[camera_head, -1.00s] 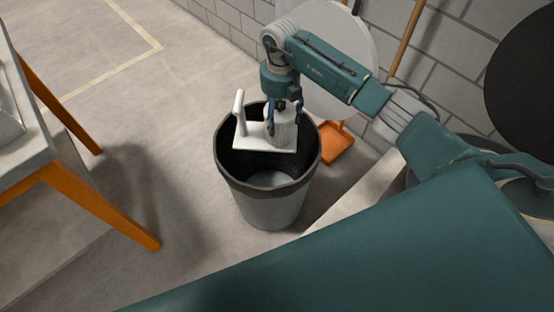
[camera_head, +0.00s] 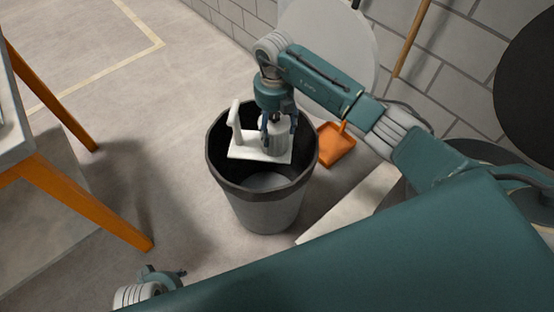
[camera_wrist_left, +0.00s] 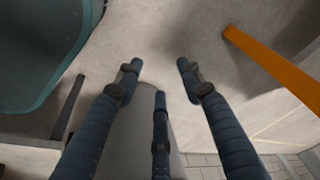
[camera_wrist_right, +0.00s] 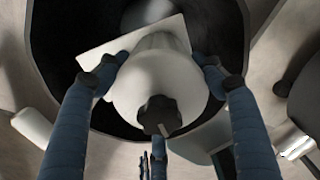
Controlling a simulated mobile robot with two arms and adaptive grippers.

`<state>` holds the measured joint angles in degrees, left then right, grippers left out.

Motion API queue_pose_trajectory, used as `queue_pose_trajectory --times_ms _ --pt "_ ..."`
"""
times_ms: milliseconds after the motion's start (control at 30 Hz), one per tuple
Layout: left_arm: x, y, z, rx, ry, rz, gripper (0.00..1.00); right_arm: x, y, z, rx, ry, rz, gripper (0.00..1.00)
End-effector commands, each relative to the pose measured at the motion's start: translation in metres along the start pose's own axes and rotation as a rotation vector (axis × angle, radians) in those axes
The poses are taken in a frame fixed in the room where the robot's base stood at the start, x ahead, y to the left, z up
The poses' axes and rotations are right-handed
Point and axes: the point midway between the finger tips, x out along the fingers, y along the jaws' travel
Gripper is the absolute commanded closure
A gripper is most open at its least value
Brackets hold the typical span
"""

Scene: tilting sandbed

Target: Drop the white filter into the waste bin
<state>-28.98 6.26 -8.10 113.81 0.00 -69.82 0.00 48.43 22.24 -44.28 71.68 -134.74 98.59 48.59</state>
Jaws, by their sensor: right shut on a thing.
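The white filter (camera_head: 258,153) has a flat plate, an upright handle and a round body. My right gripper (camera_head: 279,128) is shut on the round body from above. It holds the filter upright within the mouth of the waste bin, against the dark inner wall in view. The grey waste bin (camera_head: 262,209) has a dark rim and stands on the floor. In the right wrist view, the fingers flank the white body (camera_wrist_right: 160,80), with the dark bin interior around it. My left gripper (camera_wrist_left: 160,72) has its fingers spread, with nothing between them.
An orange dustpan (camera_head: 337,146) lies right of the bin, near the block wall. A table with orange legs (camera_head: 85,205) stands at the left. The floor between table and bin is clear. A large round white disc (camera_head: 325,40) leans behind my right arm.

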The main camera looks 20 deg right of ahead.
Motion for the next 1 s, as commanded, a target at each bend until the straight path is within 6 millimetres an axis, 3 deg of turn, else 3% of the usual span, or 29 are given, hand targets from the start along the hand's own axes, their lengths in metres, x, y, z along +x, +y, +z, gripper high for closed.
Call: queue_pose_trajectory --times_ms 467,500,600,1000 --pt "-0.0106 -0.0007 -0.0035 -0.001 0.004 -0.001 0.62 0.0027 0.0036 -0.0013 0.0 -0.002 0.002 0.77" --pt "-0.0106 -0.0007 -0.0035 -0.001 0.004 -0.001 0.62 0.0027 0.0036 -0.0013 0.0 -0.002 0.002 0.31" --pt "-0.0106 -0.0006 -0.0035 -0.001 0.005 -0.001 0.62 0.0027 0.0036 -0.0013 0.0 -0.002 0.002 0.11" --pt "-0.0096 -0.0011 -0.0035 -0.001 0.005 -0.002 0.62 -0.002 0.0029 -0.0015 0.0 -0.001 0.0 0.11"
